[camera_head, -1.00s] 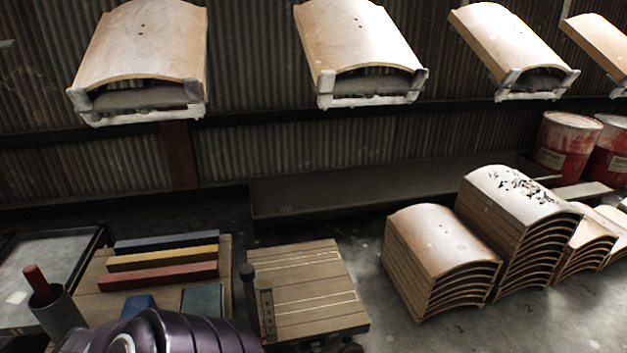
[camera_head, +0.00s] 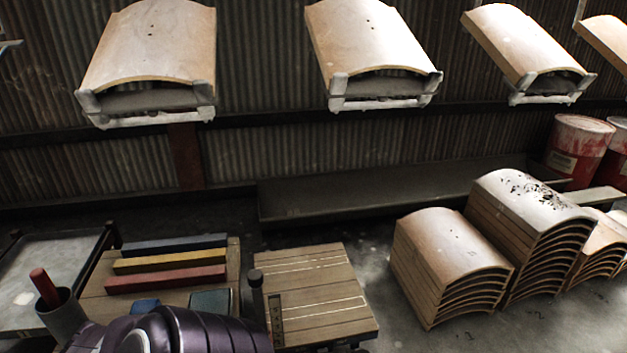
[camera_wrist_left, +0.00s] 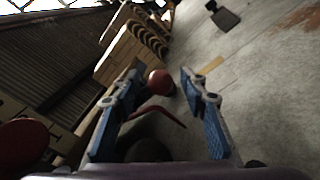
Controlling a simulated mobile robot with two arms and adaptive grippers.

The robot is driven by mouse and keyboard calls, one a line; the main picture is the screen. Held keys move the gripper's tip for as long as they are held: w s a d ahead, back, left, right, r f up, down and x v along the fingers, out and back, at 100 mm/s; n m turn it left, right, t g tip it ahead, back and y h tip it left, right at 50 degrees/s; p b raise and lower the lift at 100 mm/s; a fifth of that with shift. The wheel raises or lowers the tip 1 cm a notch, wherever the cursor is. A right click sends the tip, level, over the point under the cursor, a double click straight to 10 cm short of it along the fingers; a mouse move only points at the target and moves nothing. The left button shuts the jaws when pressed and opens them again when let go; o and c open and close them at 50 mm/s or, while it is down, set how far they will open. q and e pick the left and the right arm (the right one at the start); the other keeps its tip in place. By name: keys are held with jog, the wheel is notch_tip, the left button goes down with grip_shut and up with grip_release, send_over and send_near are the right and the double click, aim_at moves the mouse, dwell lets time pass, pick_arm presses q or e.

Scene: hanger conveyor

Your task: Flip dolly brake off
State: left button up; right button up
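The wooden-topped dolly (camera_head: 325,312) stands on the floor at the lower middle of the head view, with a dark upright post (camera_head: 257,290) at its left side. My left arm (camera_head: 175,332) covers the bottom edge there, and its fingers are out of that view. In the left wrist view my left gripper (camera_wrist_left: 158,76) is open, its two blue-padded fingers wide apart. A red ball-shaped knob (camera_wrist_left: 160,82) shows between the fingertips, with a thin curved red bar (camera_wrist_left: 158,113) below it. I cannot tell whether either is the brake, or whether the fingers touch the knob. My right gripper is not in view.
A pallet (camera_head: 238,262) with blue, yellow and red bars stands left of the dolly. Stacked curved panels (camera_head: 445,265) stand to the right, with bare floor between. Curved panels (camera_head: 155,45) hang overhead. Red drums (camera_head: 577,150) stand at the back right.

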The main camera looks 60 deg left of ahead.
pick_arm(q)
jog(key=s, duration=0.4)
jog(key=s+a, duration=0.1)
jog(key=s, duration=0.7)
jog(key=shift+a, duration=0.25)
